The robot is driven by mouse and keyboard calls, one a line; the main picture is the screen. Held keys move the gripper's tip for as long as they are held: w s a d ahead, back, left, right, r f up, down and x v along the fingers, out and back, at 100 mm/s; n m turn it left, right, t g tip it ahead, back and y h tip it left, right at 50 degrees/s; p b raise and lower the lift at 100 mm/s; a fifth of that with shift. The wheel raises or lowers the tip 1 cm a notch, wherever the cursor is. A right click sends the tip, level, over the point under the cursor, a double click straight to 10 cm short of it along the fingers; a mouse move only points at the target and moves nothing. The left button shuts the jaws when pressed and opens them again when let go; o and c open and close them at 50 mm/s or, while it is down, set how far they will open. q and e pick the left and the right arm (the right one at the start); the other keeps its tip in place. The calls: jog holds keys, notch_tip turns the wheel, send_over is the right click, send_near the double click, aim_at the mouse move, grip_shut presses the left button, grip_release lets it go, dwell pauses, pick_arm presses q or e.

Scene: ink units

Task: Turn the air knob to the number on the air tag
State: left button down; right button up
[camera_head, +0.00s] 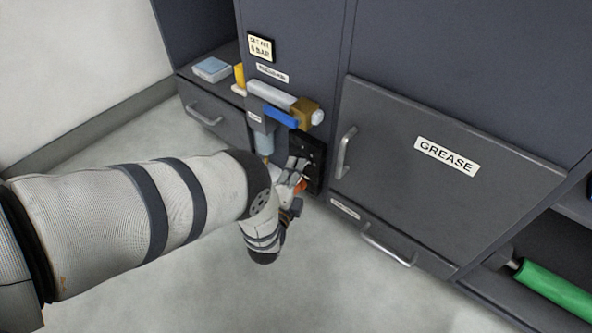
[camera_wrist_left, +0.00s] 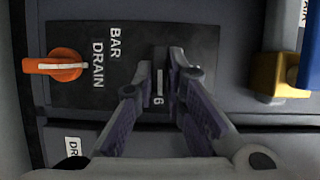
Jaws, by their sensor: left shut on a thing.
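The air tag (camera_head: 261,47), a cream card in a black frame at the top of the cabinet, seems to read "SET AIR 6 BAR". The black panel (camera_head: 318,150) carries the word BAR, which shows in the left wrist view. There the small dark air knob (camera_wrist_left: 160,82) with a pale line sits between my left fingertips. My left gripper (camera_wrist_left: 163,60) is shut on it; it also shows in the head view (camera_head: 297,168). A "6" shows just below the knob between the fingers. Other scale numbers are hidden. My right gripper is out of view.
An orange drain knob (camera_wrist_left: 55,66) is left of the gripper in the wrist view. A blue lever (camera_head: 280,117) and a brass block (camera_head: 304,110) are beside the panel. The grease door (camera_head: 450,180) with its handle (camera_head: 345,152) is close on the right.

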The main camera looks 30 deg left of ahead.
pick_arm(q)
jog(key=shift+a+m, duration=0.2)
jog(key=shift+m, duration=0.1)
dwell(0.4)
jog(key=c, duration=1.6)
grip_release()
jog(key=shift+c, duration=0.2)
jog(key=v, duration=1.2)
jog(key=shift+f, duration=0.15)
